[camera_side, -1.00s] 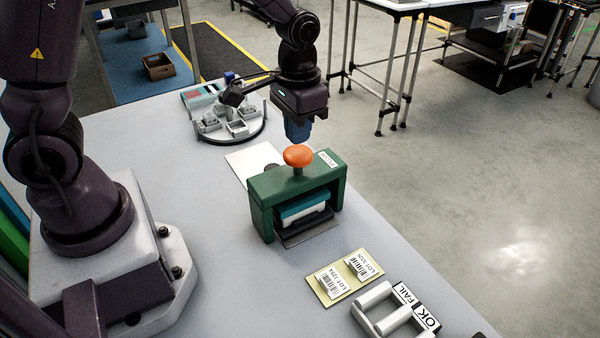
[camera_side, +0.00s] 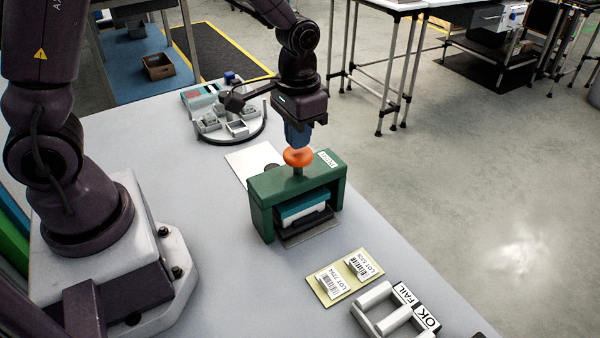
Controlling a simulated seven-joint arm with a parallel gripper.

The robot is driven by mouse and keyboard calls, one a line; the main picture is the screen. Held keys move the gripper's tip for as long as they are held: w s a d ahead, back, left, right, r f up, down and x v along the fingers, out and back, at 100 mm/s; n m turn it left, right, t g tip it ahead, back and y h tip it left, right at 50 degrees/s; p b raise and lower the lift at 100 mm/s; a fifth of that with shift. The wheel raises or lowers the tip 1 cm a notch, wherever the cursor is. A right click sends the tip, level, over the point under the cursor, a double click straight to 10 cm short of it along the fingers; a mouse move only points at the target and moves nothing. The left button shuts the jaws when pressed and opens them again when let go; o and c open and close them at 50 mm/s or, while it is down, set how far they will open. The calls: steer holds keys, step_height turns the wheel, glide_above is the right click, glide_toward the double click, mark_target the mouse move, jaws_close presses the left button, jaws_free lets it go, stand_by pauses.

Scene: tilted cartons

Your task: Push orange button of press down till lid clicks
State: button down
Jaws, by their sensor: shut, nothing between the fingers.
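The green press (camera_side: 264,187) stands on the grey table with its orange button (camera_side: 298,158) on a stem at the top. The button stands raised above the press frame. A carton with a teal lid (camera_side: 305,206) sits inside the press opening. My gripper (camera_side: 298,146) is shut, with its blue fingertips pointing down right over the button. The fingertips overlap the top of the button in this view; whether they touch it I cannot tell. The inside of the press is partly hidden by its frame.
A round fixture (camera_side: 232,126) with small grey parts stands behind the press, beside a white plate (camera_side: 250,160). In front lie a yellow board with lot labels (camera_side: 345,278) and a grey rack (camera_side: 385,308) with OK and FAIL labels. Table left of the press is clear.

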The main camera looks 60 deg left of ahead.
steer(key=shift+f, duration=1.4)
steer(key=shift+r, duration=4.55)
steer(key=shift+s+f, duration=0.1)
steer(key=s+a+r+t, duration=0.1)
steer(key=s+r+t, duration=0.4)
steer(key=s+r, duration=0.5)
steer(key=shift+s+r+t, duration=0.3)
steer(key=shift+s, duration=2.05)
